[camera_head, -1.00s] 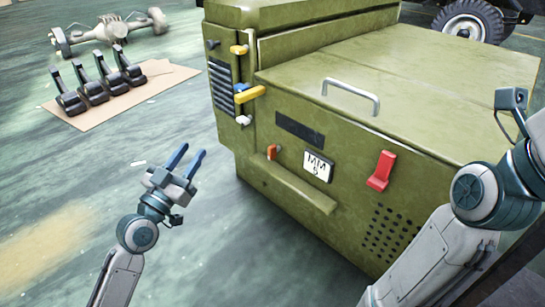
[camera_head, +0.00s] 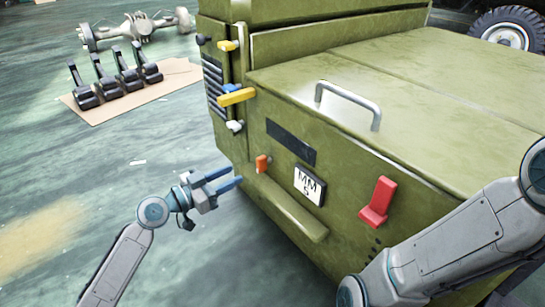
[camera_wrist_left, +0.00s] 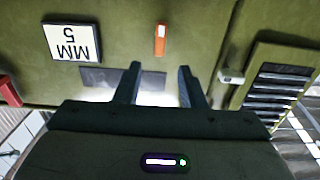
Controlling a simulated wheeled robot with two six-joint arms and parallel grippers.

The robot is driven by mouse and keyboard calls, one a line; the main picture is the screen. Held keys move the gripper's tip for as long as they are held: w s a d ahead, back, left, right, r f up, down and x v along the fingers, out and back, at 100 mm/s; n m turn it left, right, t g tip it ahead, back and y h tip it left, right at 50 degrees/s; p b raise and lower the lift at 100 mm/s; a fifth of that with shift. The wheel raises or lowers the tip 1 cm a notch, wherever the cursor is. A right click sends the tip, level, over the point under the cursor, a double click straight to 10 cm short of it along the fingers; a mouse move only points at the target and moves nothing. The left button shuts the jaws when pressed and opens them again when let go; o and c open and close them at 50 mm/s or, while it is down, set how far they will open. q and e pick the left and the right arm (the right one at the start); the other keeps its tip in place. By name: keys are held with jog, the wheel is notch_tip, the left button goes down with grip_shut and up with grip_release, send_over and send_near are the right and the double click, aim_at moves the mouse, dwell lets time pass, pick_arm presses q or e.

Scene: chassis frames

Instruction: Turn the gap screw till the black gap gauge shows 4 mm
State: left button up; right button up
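A gauge (camera_head: 309,186) with a white face, dark edge and the reading "MM 5" is on the green housing's front. It shows upside down in the left wrist view (camera_wrist_left: 72,42). An orange knob (camera_head: 262,164), which may be the gap screw, sticks out left of it; it also shows in the left wrist view (camera_wrist_left: 160,38). My left gripper (camera_head: 232,180) is open and empty, with its fingers pointing at the housing, left of and a little below the orange knob and apart from it. My right gripper is out of view; only its arm shows.
A red lever (camera_head: 378,202) is right of the gauge. A dark plate (camera_head: 290,142) is above the gauge. Yellow (camera_head: 236,97) and white (camera_head: 235,126) handles stick out at the housing's left corner. A ledge (camera_head: 285,208) juts out below the knob.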

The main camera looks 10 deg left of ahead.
aim_at(257, 163)
pick_arm(q)
jog(key=b+x, duration=0.3)
jog(key=x, duration=0.6)
jog(key=shift+w+d, duration=0.5)
jog(key=shift+w, duration=0.1)
jog(key=shift+r, duration=0.1)
grip_shut()
